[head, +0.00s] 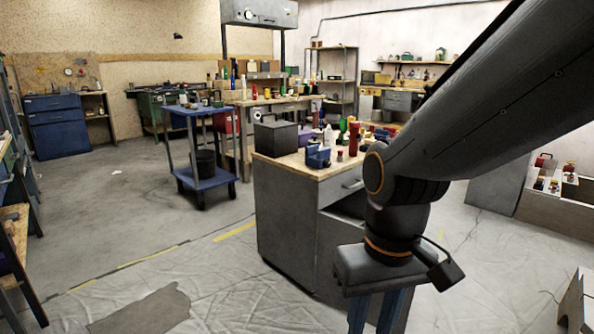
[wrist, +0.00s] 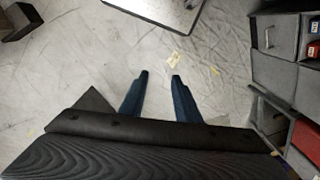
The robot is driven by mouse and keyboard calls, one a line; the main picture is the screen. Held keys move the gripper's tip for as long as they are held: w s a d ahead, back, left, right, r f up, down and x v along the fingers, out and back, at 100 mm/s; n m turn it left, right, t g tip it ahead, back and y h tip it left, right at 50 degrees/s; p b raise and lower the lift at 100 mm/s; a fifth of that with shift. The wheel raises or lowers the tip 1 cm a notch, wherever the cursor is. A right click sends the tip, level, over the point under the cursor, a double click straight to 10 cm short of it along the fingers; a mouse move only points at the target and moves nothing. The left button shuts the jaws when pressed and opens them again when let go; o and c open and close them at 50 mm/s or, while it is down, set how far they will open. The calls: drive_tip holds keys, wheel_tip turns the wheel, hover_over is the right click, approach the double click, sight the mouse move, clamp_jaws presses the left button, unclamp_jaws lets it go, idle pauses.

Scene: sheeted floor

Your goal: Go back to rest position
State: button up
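My gripper (wrist: 160,76) shows in the wrist view with its two blue fingers apart and nothing between them. It points down over the pale sheeted floor (wrist: 90,60). In the head view my gripper (head: 374,320) hangs at the lower middle right, below my dark arm. Its fingertips are cut off by the bottom edge there. It appears in front of a grey workbench cabinet (head: 290,215) and hides part of it.
The cabinet's wooden top holds a grey box (head: 276,138), a blue bin (head: 318,157) and several bottles. A blue cart (head: 207,180) stands behind it. Shelving (head: 15,215) lines the left edge. A pale object (head: 578,305) is at lower right. The left floor is mostly open.

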drive_tip(key=d+r+m+p, duration=0.2)
drive_tip(key=d+r+p, duration=0.6)
drive_tip(key=p, duration=0.7)
drive_tip(key=shift+s+d+r+m+h, duration=0.15)
drive_tip(key=shift+r+m+h, duration=0.15)
drive_tip(key=shift+r, duration=0.1)
